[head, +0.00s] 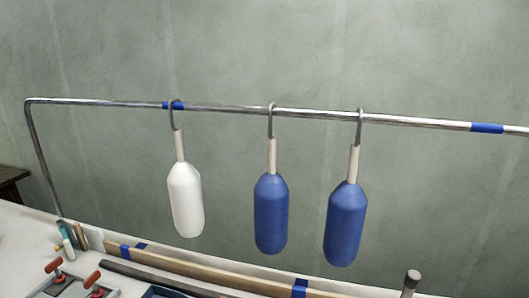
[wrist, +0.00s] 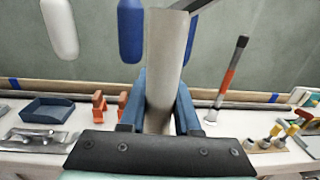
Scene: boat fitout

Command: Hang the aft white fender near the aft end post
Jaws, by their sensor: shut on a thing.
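My gripper (wrist: 160,112) has its two blue fingers shut on a beige handle (wrist: 168,65) that stands nearly upright in the wrist view, with grey metal at its top. It looks like the fenders' handles. What is attached below it is hidden by my gripper, so its fender's colour does not show. A white fender (head: 186,200) hangs by a hook at the left blue tape mark (head: 172,105) on the rail (head: 220,108). It also shows in the wrist view (wrist: 60,28). My gripper is not in the head view. A bent end post (head: 40,150) stands at the rail's left end.
Two blue fenders hang right of the white one, a middle one (head: 270,215) and a right one (head: 345,225). Another blue tape mark (head: 487,128) is far right, with bare rail before it. The bench below holds a blue tray (wrist: 48,107), orange-handled clamps (head: 93,279) and tools.

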